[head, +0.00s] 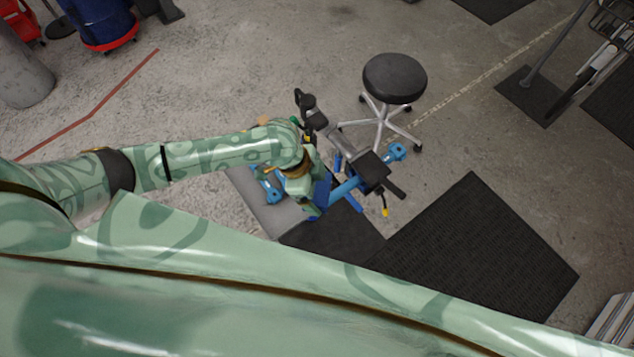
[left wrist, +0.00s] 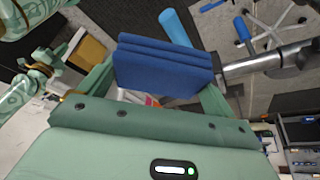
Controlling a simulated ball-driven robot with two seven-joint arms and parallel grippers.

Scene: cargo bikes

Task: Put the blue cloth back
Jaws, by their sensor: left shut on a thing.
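The blue cloth (left wrist: 162,72) is a folded, layered pad in the left wrist view. It sits between the two green fingers of my left gripper (left wrist: 160,88), which is shut on it. In the head view my left gripper (head: 312,205) points down beside a blue and black workstand, and a bit of the blue cloth (head: 322,190) shows at its fingers. What lies directly under the cloth is mostly hidden by the cloth and the gripper.
The blue and black stand (head: 345,188) is close to the right of my left gripper. A black stool (head: 394,80) stands behind it. A grey surface (head: 262,207) lies under my forearm.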

